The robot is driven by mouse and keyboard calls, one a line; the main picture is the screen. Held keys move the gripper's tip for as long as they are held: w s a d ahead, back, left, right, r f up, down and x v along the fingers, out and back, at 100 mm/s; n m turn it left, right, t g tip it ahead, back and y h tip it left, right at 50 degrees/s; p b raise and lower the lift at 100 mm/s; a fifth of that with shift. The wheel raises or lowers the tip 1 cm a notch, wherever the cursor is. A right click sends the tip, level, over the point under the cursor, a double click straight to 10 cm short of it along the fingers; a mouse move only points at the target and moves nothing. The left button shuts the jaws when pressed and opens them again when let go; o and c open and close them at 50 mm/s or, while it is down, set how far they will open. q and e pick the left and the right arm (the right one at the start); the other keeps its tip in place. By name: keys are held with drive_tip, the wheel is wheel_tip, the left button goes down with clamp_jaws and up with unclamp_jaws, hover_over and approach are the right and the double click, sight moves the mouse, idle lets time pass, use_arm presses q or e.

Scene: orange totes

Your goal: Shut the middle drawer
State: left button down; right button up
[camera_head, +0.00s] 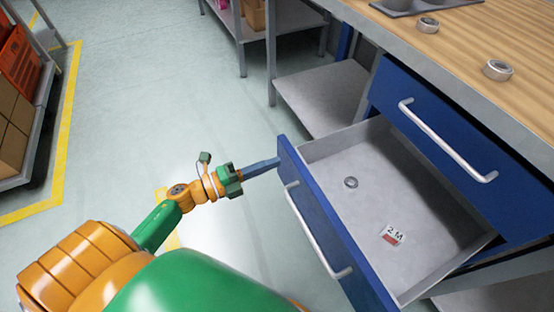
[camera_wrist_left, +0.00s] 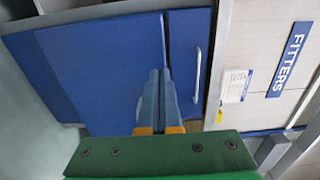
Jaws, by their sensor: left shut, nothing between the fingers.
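A blue drawer (camera_head: 318,226) with a silver handle stands pulled open below a closed blue drawer (camera_head: 440,139). Its grey inside holds a metal ring (camera_head: 351,183) and a label (camera_head: 392,235) reading "2 M". My left gripper (camera_head: 277,162) is shut and empty, its tips close to the far upper corner of the open drawer's front; I cannot tell whether they touch it. In the left wrist view, the closed fingers (camera_wrist_left: 161,72) lie in front of blue panels, with a silver handle (camera_wrist_left: 197,76) to their right. My right gripper is not in view.
The wooden worktop (camera_head: 480,40) above the drawers carries metal rings (camera_head: 497,70) and a grey tray. A low grey shelf (camera_head: 325,97) is beyond the open drawer. A rack with cartons (camera_head: 15,120) stands at left. The floor between is clear.

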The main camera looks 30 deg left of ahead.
use_arm(q)
drive_tip(key=shift+x, duration=0.9)
drive_tip(key=shift+w+d, duration=0.1)
drive_tip(key=shift+w, duration=0.05)
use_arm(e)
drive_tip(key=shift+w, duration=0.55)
use_arm(q)
drive_tip(key=shift+w, duration=0.15)
